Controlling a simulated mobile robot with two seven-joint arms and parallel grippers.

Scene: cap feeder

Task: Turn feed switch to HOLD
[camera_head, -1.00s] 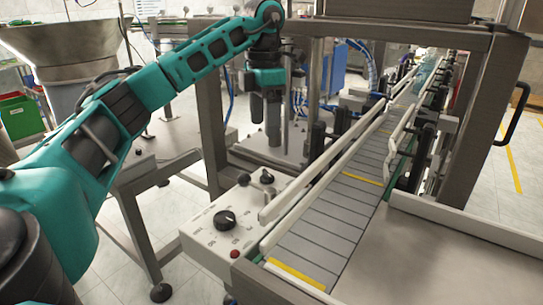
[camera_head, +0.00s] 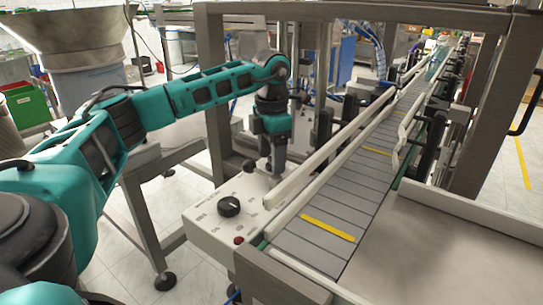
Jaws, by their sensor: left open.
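A pale control box (camera_head: 205,236) stands at the near left end of the conveyor. On its top are a large black dial (camera_head: 229,206) with markings around it, a small black knob (camera_head: 249,166) farther back, and a red button (camera_head: 239,240) near the front edge. Labels are too small to read, so I cannot tell which control is the feed switch. My left gripper (camera_head: 274,174) points down, open, at the back right of the box top. It hides the spot of a second small knob; contact cannot be told. My right gripper is out of view.
The slatted conveyor (camera_head: 342,207) with yellow slats and pale guide rails (camera_head: 330,139) runs close to the right of my left gripper. A grey frame post (camera_head: 215,95) stands behind the box. A bare metal table (camera_head: 440,250) lies at right.

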